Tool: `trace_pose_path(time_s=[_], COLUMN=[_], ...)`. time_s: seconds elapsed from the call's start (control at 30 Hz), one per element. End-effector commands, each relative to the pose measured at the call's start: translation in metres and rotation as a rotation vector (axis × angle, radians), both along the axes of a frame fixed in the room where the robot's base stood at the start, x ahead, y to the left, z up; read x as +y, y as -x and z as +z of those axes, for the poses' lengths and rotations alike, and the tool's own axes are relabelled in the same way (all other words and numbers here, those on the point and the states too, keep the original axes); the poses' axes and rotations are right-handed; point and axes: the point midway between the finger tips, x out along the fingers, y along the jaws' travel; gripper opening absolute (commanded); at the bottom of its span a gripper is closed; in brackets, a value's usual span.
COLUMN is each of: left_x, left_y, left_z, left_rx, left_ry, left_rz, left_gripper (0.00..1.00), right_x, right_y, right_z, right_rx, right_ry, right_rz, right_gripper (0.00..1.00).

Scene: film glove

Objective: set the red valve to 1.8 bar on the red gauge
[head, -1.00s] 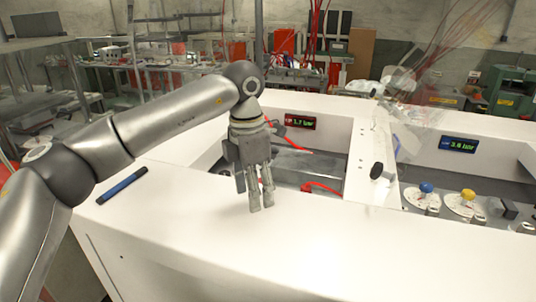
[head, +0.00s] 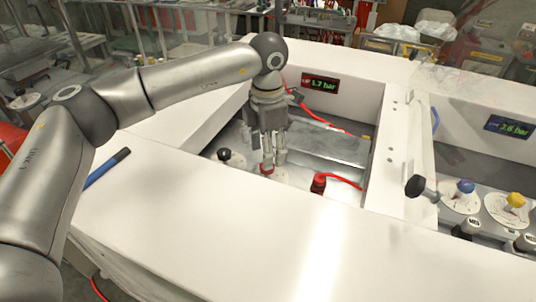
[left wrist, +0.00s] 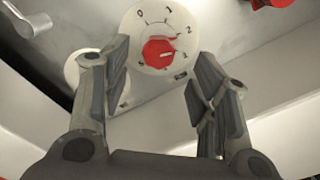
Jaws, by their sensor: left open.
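The red valve (left wrist: 158,52) is a red knob on a white round dial with printed numbers. In the left wrist view it sits between and beyond my open fingers, apart from both. In the head view a bit of the red valve (head: 267,170) shows at the fingertips. My left gripper (head: 268,162) points down into the recess over it. It also shows in the left wrist view (left wrist: 161,60), open and empty. The red gauge (head: 320,84) on the recess's back wall reads 1.7 bar. My right gripper is in neither view.
A red fitting (head: 318,184) with a red hose stands right of the gripper, and a black knob (head: 224,154) left. White walls bound the recess. The right bay holds a blue valve (head: 466,186), a yellow valve (head: 515,200) and a blue gauge (head: 509,127).

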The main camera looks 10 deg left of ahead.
Motion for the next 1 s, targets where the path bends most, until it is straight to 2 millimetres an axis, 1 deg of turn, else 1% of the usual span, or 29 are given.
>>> trace_pose_path(time_s=[0.03,0.13,0.3,0.47,0.63,0.9,0.97,1.0], left_x=[0.001,0.000,0.000,0.000,0.000,0.000,0.000,0.000], left_y=[0.001,0.001,0.000,0.000,0.000,0.000,0.000,0.000], left_z=[-0.007,-0.022,-0.037,-0.041,-0.041,-0.041,-0.041,-0.041], left_rx=[0.004,0.003,0.001,0.000,0.000,0.000,0.000,0.000], left_ry=[-0.002,0.000,0.000,0.000,0.000,0.000,0.000,0.000], left_rz=[0.001,0.001,0.001,0.001,0.001,0.001,0.001,0.001], left_gripper=[0.54,0.54,0.54,0.54,0.53,0.18,0.11,0.09], right_x=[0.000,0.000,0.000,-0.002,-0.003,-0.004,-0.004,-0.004], right_y=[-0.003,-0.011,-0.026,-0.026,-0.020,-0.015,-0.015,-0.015], right_z=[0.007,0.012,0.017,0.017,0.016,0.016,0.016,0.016], right_rx=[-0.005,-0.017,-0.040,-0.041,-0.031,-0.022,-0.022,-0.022], right_ry=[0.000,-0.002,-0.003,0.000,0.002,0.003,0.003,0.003], right_rz=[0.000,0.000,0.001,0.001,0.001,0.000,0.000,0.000], right_gripper=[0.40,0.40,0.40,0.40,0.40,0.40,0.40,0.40])
